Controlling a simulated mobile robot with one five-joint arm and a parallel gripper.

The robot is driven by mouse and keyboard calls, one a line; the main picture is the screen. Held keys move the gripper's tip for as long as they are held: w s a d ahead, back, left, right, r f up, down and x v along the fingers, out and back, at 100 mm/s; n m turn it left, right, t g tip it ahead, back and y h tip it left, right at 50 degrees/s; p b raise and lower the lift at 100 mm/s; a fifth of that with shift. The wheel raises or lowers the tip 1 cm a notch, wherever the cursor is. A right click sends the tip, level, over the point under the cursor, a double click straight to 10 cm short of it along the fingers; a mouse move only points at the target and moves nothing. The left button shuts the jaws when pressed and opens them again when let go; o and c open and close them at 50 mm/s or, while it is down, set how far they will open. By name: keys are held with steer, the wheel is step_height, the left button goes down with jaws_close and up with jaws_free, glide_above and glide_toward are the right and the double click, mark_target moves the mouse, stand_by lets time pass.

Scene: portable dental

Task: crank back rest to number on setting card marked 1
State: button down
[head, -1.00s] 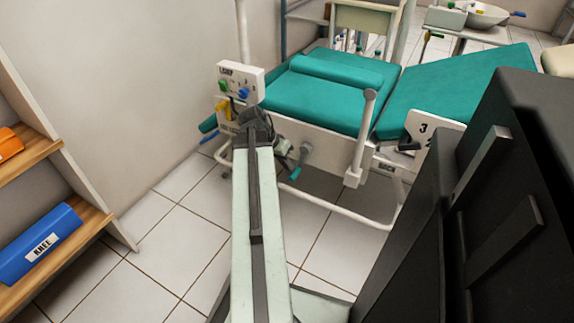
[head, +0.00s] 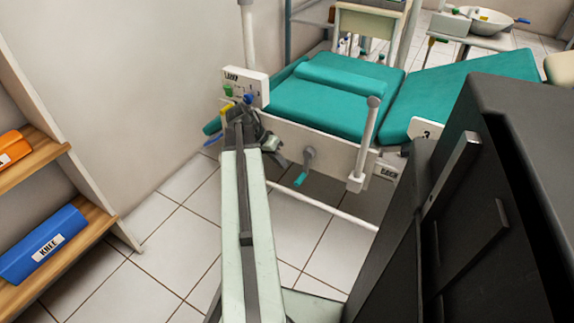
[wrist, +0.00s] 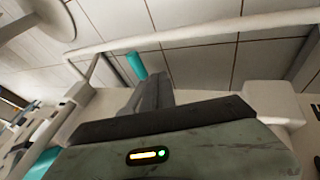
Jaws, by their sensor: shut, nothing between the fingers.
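The teal reclining chair stands ahead, with its raised rest (head: 465,85) sloping up to the right. A crank with a grey hub (head: 309,154) and teal handle (head: 300,179) is on the chair's near side. A "BACK" label (head: 386,171) is to its right. A white number plate (head: 422,129) shows a 3, its lower part hidden by my dark body. My gripper (head: 271,144) is shut and empty, left of the crank. In the wrist view, the teal handle (wrist: 136,66) shows just beyond my gripper's fingertips (wrist: 155,76); contact cannot be told. No card marked 1 is readable.
A white panel (head: 247,86) with coloured knobs stands behind my arm. A white upright post (head: 364,145) rises right of the crank. A low white rail (head: 335,213) runs below. Shelves with a blue KNEE block (head: 40,243) are at left. The tiled floor between is clear.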

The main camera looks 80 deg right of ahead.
steer(key=p+v, duration=0.5)
steer(key=v, duration=0.3)
steer(key=shift+r+p, duration=0.35)
steer(key=shift+r, duration=0.05)
steer(key=shift+w+a, duration=0.1)
steer(key=shift+a, duration=0.05)
